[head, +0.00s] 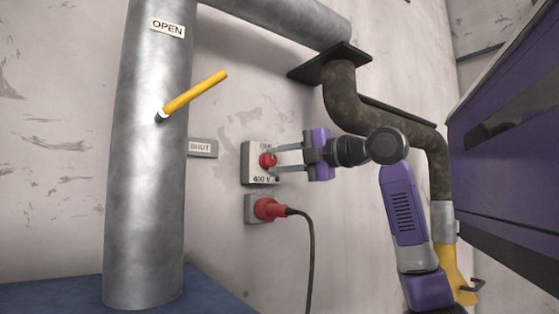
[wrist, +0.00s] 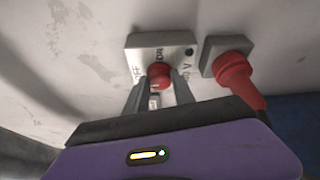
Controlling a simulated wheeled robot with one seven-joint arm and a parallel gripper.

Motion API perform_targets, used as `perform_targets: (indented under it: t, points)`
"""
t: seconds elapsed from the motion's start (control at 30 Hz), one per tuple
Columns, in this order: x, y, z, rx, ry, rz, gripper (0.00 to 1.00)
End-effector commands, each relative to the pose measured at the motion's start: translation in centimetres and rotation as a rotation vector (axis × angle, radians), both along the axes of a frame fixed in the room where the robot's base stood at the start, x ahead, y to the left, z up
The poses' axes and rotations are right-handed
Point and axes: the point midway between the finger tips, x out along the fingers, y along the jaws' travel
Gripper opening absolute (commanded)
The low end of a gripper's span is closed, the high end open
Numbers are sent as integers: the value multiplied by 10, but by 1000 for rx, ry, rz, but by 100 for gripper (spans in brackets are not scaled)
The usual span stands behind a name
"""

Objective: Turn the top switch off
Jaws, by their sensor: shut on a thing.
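The top switch is a pale grey box (head: 257,176) on the wall with a red knob (head: 267,160), an "ON" label above the knob and a "400 V" label below. My gripper (head: 273,160) reaches in from the right, with its two fingers shut on the red knob. In the wrist view the knob (wrist: 160,75) sits between the fingertips (wrist: 162,84), on the switch box (wrist: 138,44) that also carries an "OFF" label. The fingers hide part of the knob, and I cannot tell its exact setting.
A red plug (head: 268,209) with a black cable sits in a socket (head: 250,207) just below the switch. A thick grey pipe (head: 150,220) with a yellow lever (head: 195,92) stands at left. A purple cabinet (head: 510,150) is at right.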

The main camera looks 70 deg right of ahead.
Motion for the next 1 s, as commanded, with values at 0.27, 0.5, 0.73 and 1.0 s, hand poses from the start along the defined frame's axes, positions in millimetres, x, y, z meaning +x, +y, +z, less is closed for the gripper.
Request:
perform_targets:
  t: [0.27, 0.5, 0.73, 1.0]
  points:
    - [1, 1, -1, -1, 2, 2, 52]
    - [0, 0, -1, 0, 1, 0, 52]
    - [-19, 3, -1, -2, -1, -2, 52]
    - [-61, 10, 0, -1, 0, -2, 52]
